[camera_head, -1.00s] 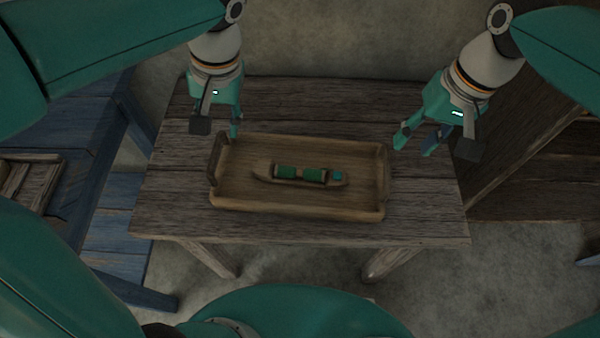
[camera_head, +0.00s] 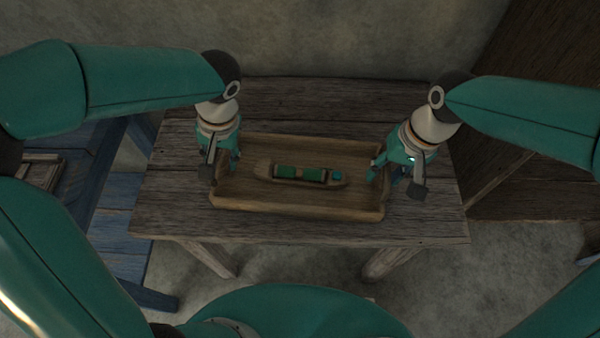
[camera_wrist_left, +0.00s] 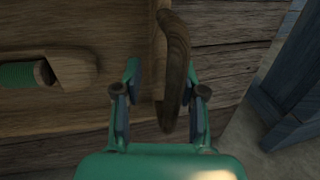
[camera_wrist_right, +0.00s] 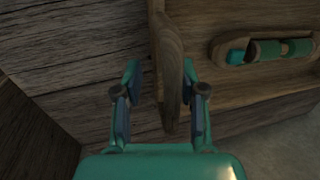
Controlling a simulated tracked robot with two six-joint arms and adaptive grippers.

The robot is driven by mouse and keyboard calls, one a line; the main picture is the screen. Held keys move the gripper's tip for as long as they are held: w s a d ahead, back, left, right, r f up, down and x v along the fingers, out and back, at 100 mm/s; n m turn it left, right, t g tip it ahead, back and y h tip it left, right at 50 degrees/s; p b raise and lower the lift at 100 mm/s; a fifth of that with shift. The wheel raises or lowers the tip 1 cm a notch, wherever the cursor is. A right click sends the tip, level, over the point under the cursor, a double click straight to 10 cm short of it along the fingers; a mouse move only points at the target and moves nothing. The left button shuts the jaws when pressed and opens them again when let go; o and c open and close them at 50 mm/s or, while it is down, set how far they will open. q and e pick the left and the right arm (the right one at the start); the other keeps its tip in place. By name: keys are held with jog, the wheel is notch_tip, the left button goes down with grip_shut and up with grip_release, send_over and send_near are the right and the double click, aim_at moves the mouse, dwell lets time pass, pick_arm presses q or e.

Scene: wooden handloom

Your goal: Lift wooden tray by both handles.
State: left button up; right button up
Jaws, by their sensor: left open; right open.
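The wooden tray (camera_head: 300,204) lies flat on the table. A wooden shuttle with green spools (camera_head: 300,174) lies in it. My left gripper (camera_head: 222,176) is at the tray's left end; in the left wrist view my open fingers (camera_wrist_left: 162,92) stand either side of the left handle (camera_wrist_left: 174,60). My right gripper (camera_head: 388,180) is at the tray's right end; in the right wrist view my open fingers (camera_wrist_right: 162,92) stand either side of the right handle (camera_wrist_right: 168,65). Gaps show between fingers and handles. In the head view the grippers mostly hide both handles.
The weathered wooden table (camera_head: 300,231) has bare boards in front of and behind the tray. A blue wooden bench (camera_head: 110,215) stands at the left. A dark wooden panel (camera_head: 540,130) rises at the right. A wall is behind.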

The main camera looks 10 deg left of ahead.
aim_at(389, 164)
pick_arm(q)
grip_shut()
pick_arm(e)
grip_shut()
pick_arm(q)
jog(key=shift+r, duration=0.1)
pick_arm(e)
jog(key=shift+r, duration=0.2)
